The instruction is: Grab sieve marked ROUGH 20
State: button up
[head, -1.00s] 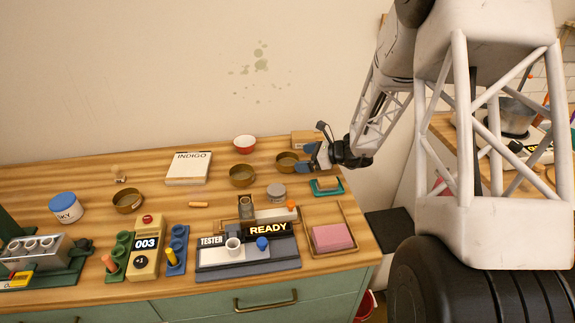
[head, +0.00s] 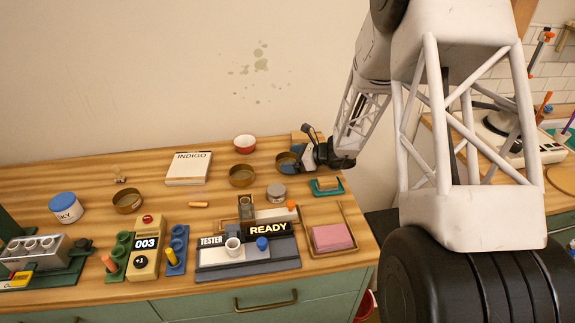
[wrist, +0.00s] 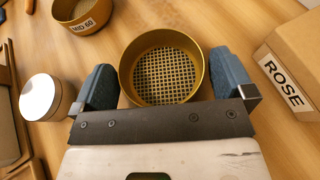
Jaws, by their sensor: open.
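A round brass sieve with a coarse dark mesh sits between my gripper's (wrist: 162,70) two blue fingers in the wrist view (wrist: 167,80). The fingers are open, one on each side of its wall; I cannot tell whether they touch it. No label shows on this sieve. In the head view it is the rightmost sieve (head: 284,163), partly hidden by my gripper (head: 297,158). A second sieve (wrist: 82,14) reads MID 60; it appears left of my gripper in the head view (head: 242,176). A third sieve (head: 128,201) stands further left, its label unreadable.
A cardboard box marked ROSE (wrist: 292,72) stands close to the right finger. A lidded jar (wrist: 47,97) is left of the left finger.

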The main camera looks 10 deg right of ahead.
jog(key=shift+w+a+f, duration=0.15)
jog(key=shift+a, duration=0.2)
dwell(0.3)
jog(key=c, duration=0.7)
jog(key=shift+r, duration=5.05)
